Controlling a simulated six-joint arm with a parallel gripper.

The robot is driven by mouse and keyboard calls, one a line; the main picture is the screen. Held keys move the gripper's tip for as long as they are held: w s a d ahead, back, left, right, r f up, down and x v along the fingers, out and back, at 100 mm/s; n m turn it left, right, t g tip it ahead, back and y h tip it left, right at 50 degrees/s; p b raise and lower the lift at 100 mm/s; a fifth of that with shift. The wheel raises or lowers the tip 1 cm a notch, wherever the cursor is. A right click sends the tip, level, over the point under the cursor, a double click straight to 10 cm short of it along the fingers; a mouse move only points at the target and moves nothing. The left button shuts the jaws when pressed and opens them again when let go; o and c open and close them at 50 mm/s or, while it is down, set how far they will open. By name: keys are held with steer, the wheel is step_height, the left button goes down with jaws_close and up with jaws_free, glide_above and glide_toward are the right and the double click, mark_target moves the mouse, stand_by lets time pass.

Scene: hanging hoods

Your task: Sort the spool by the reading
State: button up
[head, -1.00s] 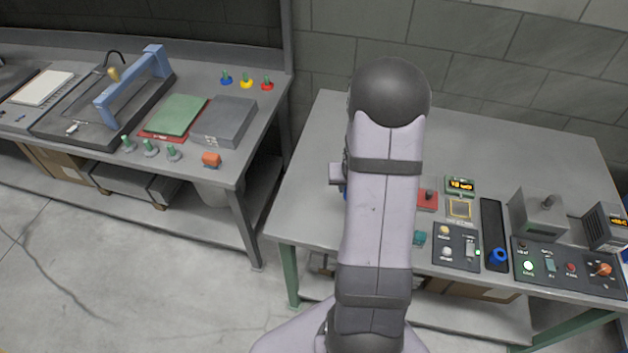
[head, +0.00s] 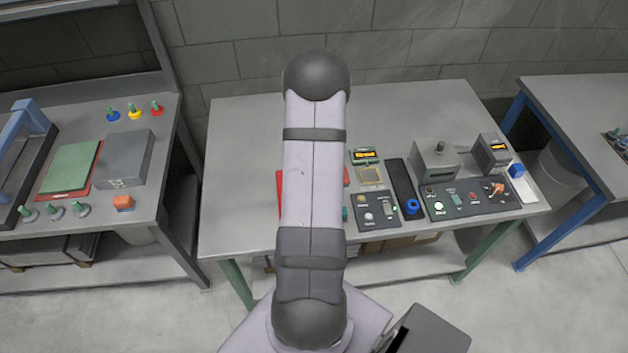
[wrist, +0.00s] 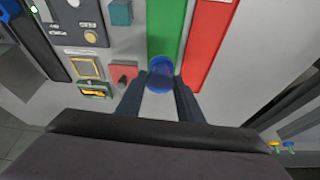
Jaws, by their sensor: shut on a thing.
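My gripper (wrist: 160,95) is shut on a blue round spool (wrist: 160,77), seen in the wrist view between the two dark fingers. The spool is over the near end of a green strip (wrist: 167,28); I cannot tell whether it touches the surface. A red strip (wrist: 209,45) lies just right of the green one, and part of it shows left of my arm in the head view (head: 280,196). In the head view my arm hides the gripper, the spool and the green strip. A green-framed display (head: 364,155) shows orange characters too small to read.
A gold-framed square (head: 369,176), a control panel (head: 376,213) and a black slot plate (head: 404,188) with a blue ring (head: 412,207) stand right of my arm. A grey machine (head: 435,160) stands beyond. The back of the table (head: 240,125) is clear.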

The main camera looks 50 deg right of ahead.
steer(key=shift+f+b, duration=3.05)
steer(key=shift+f, duration=0.05)
steer(key=shift+f+b, duration=0.55)
steer(key=shift+f, duration=0.05)
steer(key=o, duration=1.3)
steer(key=shift+r, duration=0.1)
steer(key=shift+p+v, duration=1.75)
steer(key=shift+v, duration=1.9)
